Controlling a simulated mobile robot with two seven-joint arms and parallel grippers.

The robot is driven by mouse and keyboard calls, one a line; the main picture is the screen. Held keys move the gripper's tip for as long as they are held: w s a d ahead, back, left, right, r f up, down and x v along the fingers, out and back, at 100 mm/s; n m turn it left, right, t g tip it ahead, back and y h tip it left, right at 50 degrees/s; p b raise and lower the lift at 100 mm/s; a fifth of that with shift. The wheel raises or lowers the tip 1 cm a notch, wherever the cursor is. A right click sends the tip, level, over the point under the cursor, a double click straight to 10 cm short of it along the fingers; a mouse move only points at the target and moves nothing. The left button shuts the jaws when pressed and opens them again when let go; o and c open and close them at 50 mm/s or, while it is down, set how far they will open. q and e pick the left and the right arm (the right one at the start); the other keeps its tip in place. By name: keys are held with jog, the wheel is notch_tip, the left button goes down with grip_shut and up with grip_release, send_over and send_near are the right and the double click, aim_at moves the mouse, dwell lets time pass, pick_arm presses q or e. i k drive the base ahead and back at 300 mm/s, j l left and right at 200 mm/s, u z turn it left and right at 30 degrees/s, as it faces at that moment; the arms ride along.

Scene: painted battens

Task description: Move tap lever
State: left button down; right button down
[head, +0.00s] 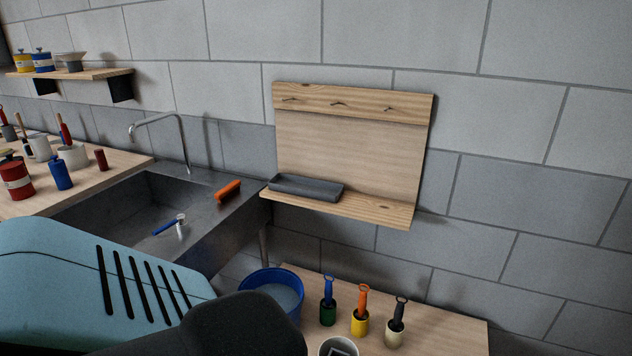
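A grey metal sink (237,207) stands against the block wall at the left. A curved chrome tap spout (183,140) rises at its back edge. A blue lever (165,228) with a small chrome post (181,221) beside it shows at the sink's near side; it looks like the tap lever, lying roughly sideways. An orange cylindrical thing (228,189) lies on the sink's right rim. A teal and black arm part of mine fills the lower left and hides the near part of the sink. Neither gripper's fingers show.
A blue bucket (258,280) stands right of the sink. A low wooden table (440,330) holds several brushes in coloured pots and a white cup (338,347). A wooden wall rack (350,150) carries a dark tray (306,188). Tins and pots crowd the left worktop (120,165).

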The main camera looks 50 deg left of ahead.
aim_at(180, 219)
jog(key=u, duration=2.6)
